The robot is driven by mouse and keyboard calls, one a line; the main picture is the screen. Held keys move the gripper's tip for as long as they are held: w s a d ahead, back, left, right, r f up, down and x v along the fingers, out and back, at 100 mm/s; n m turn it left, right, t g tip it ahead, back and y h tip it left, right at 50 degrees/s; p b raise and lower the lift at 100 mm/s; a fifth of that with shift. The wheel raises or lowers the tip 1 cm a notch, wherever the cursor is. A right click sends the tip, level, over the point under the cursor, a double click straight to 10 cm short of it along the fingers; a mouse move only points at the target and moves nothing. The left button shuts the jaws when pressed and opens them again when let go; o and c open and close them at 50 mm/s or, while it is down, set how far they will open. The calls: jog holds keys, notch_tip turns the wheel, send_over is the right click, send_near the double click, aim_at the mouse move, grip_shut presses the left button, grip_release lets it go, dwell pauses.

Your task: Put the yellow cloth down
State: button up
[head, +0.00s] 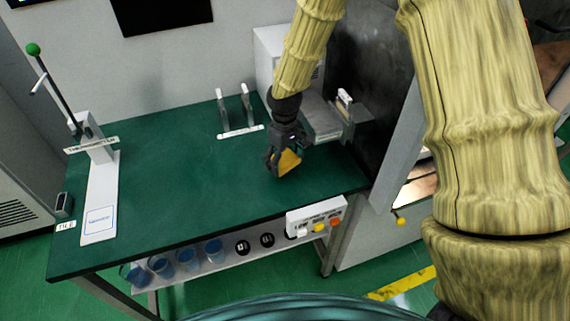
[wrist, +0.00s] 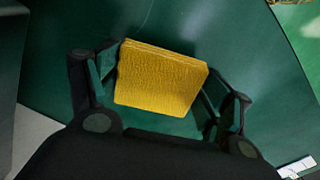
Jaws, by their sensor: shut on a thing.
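The yellow cloth (head: 289,162) is a small, folded, square pad with a rough surface. My gripper (head: 281,160) is shut on it over the right part of the green bench top (head: 190,180). In the wrist view the cloth (wrist: 160,80) sits between the two fingers of my gripper (wrist: 160,82), with a finger at its left and right edges. Green bench surface shows around it. I cannot tell whether the cloth's lower edge touches the bench.
A white stand with a green-knobbed lever (head: 98,150) is at the bench's left. Two upright grey pieces (head: 235,105) stand at the back. A white box (head: 268,55) and metal fixture (head: 325,120) are behind my gripper. A button panel (head: 316,216) lines the front edge. The middle is clear.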

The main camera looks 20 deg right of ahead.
aim_at(285, 159)
jog(key=shift+f+p, duration=0.55)
jog(key=shift+f, duration=0.95)
jog(key=shift+f, duration=0.1)
jog(key=o, duration=1.3)
jog(key=shift+r+b, duration=1.55)
jog(key=shift+r, duration=4.55)
